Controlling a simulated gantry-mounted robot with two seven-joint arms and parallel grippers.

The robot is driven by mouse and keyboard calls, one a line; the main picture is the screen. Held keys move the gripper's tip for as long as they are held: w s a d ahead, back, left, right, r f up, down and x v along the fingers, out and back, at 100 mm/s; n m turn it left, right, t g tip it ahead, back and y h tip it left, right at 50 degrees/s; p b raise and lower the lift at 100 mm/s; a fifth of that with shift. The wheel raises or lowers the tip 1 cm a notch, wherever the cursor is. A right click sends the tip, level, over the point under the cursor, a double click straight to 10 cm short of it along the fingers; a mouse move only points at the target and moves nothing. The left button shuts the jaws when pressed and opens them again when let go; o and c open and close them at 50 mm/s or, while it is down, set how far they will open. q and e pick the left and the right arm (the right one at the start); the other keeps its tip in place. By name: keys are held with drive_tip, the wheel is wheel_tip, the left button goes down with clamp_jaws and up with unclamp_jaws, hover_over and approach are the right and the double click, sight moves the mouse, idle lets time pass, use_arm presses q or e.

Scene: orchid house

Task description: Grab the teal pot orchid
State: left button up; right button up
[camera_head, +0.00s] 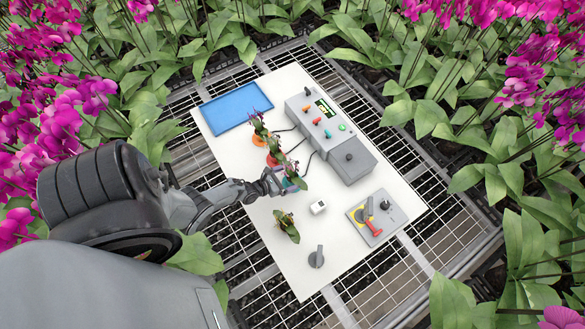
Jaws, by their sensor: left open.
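My right gripper is not in view.
A red pot orchid (273,160) and an orange pot orchid (259,140) stand just behind. Another orchid (287,227) stands nearer me. A grey control box (327,130), a small white block (318,207), a switch panel (390,215), a grey knob (316,258) and a blue tray (236,107) surround them.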

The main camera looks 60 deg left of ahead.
sight(291, 176)
use_arm(q)
drive_tip(key=b+x, duration=0.1)
drive_tip(key=x, duration=0.3)
drive_tip(key=shift+w+a+f+b, duration=0.1)
drive_tip(key=shift+w+a+b, duration=0.1)
drive_tip(key=shift+b, duration=0.15)
drive_tip(key=shift+c, duration=0.5)
drive_tip(key=c, duration=0.8)
